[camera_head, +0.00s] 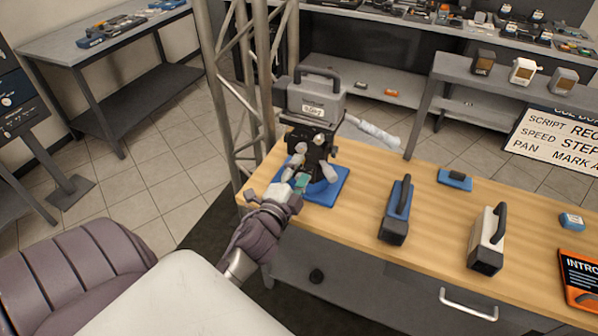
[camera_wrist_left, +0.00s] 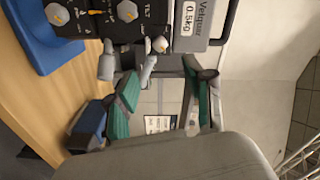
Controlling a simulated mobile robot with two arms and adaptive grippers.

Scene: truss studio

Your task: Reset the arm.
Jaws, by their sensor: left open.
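My left gripper (camera_head: 293,184) is at the near left side of a black tilt head (camera_head: 312,146) on the wooden table. In the left wrist view the gripper (camera_wrist_left: 160,88) is open, its teal-padded fingers apart and nothing held between them. A grey lever (camera_wrist_left: 148,70) of the head shows close to the fingertips; I cannot tell whether they touch. A grey camera unit (camera_head: 311,98) with a handle and a 0.5 kg label sits upright on the head. The head stands on a blue base plate (camera_head: 335,187). My right gripper is not in view.
A blue-sided device (camera_head: 397,212) and a white one (camera_head: 487,241) stand on the wooden table (camera_head: 365,180) to the right. A small blue item (camera_head: 455,179) lies behind them. A metal truss (camera_head: 225,85) rises behind the table's left end.

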